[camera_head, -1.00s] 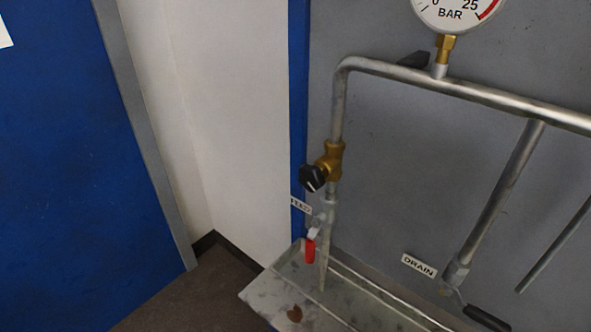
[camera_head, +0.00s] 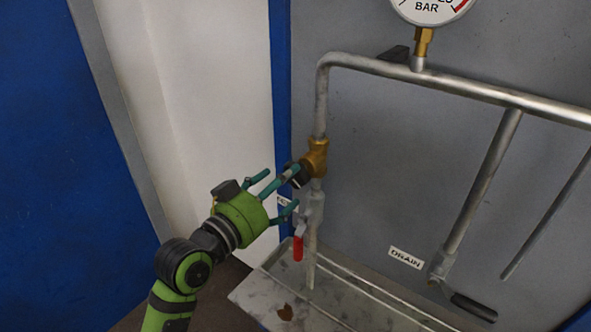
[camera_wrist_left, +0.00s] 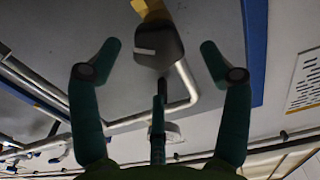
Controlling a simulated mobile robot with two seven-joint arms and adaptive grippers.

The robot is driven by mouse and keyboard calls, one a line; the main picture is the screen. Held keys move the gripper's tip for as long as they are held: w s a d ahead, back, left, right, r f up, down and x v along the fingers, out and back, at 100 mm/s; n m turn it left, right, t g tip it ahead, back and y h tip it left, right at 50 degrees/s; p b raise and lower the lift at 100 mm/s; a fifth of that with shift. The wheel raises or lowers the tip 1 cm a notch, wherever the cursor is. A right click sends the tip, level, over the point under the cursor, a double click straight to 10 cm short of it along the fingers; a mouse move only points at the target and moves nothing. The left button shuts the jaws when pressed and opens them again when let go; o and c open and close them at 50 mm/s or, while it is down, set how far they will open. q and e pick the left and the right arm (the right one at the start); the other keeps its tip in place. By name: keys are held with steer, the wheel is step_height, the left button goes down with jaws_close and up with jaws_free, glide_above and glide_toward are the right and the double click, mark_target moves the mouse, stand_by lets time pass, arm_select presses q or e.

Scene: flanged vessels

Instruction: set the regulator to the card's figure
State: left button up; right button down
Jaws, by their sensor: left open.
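The regulator is a brass valve body (camera_head: 315,157) on the vertical pipe with a black knob (camera_head: 301,180), partly hidden by my finger. In the left wrist view the knob (camera_wrist_left: 158,48) shows a pale mark on its face. My left gripper (camera_head: 281,188) is open, its green-tipped fingers reaching up to the knob; in the wrist view they stand either side of it, with a third finger below. I cannot tell whether any finger touches it. The gauge (camera_head: 430,8), marked BAR, is cut off at the top, its needle out of sight. My right gripper is not in view.
A red-handled valve (camera_head: 298,247) sits just below the regulator. A metal tray (camera_head: 262,292) lies beneath. A DRAIN label (camera_head: 405,257) and black lever (camera_head: 473,307) are to the right. A printed sheet (camera_wrist_left: 305,80), unreadable, hangs right in the wrist view.

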mark_target(296, 175)
arm_select(q)
steer(key=p+x, duration=0.1)
steer(key=x, duration=0.4)
steer(key=shift+r, duration=0.1)
steer(key=c, duration=1.1)
